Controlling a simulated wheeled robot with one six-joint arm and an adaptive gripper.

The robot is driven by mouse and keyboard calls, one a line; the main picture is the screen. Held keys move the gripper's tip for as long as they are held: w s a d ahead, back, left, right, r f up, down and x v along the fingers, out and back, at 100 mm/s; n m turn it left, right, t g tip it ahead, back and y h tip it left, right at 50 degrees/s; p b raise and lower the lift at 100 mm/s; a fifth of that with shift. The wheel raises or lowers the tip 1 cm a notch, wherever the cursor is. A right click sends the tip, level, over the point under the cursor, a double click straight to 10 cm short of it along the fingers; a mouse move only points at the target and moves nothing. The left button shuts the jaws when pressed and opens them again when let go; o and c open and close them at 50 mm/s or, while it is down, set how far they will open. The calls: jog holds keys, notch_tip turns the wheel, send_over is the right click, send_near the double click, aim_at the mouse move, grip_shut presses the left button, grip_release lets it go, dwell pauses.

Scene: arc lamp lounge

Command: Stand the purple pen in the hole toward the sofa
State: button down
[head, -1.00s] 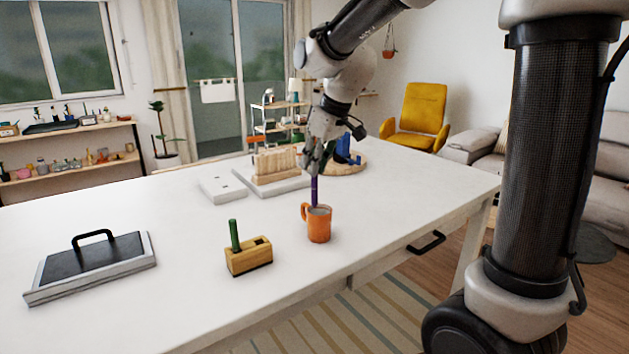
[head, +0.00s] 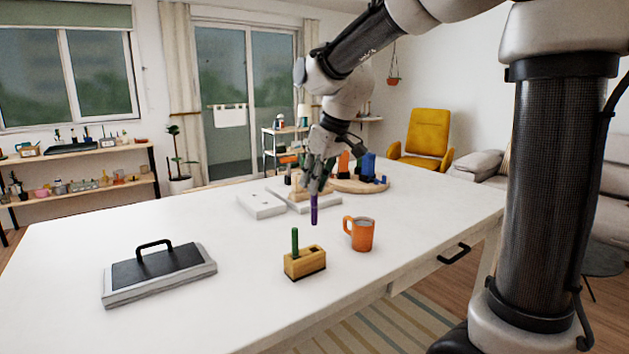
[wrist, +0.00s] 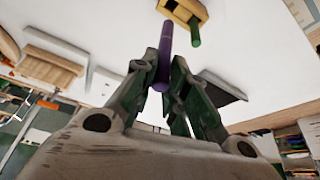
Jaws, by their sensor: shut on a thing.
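The purple pen (head: 314,212) hangs roughly upright from my gripper (head: 314,188), which is shut on its upper part. In the head view it shows behind the wooden block and left of the orange mug (head: 359,234). The wrist view shows the purple pen (wrist: 164,50) between the two fingers of my gripper (wrist: 166,64). The wooden block (head: 305,265) stands on the white table with a green pen (head: 295,242) upright at its left end. Its right end, on the sofa side, shows a dark opening on top. The wrist view also shows the block (wrist: 185,10).
A grey-black lidded slab with a handle (head: 160,275) lies at the left of the white table (head: 240,325). A white block (head: 260,204) and a round wooden tray (head: 345,186) with coloured items lie behind. The sofa (head: 478,165) is at the right. Table front is clear.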

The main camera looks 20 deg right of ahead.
jog(key=shift+f, duration=0.1)
send_over(314, 225)
jog(key=shift+w+d+f, duration=0.1)
jog(key=shift+w+f, duration=0.1)
jog(key=shift+f, duration=1.25)
jog(key=shift+w+f, duration=0.2)
jog(key=shift+f, duration=1.2)
jog(key=shift+f, duration=2.9)
jog(key=c, duration=1.3)
grip_release()
jog(key=shift+c, duration=0.2)
jog(key=shift+r, duration=0.15)
jog(key=v, duration=1.1)
jog(key=shift+s+r, duration=0.2)
jog(key=shift+r, duration=0.15)
jog(key=shift+d, duration=0.15)
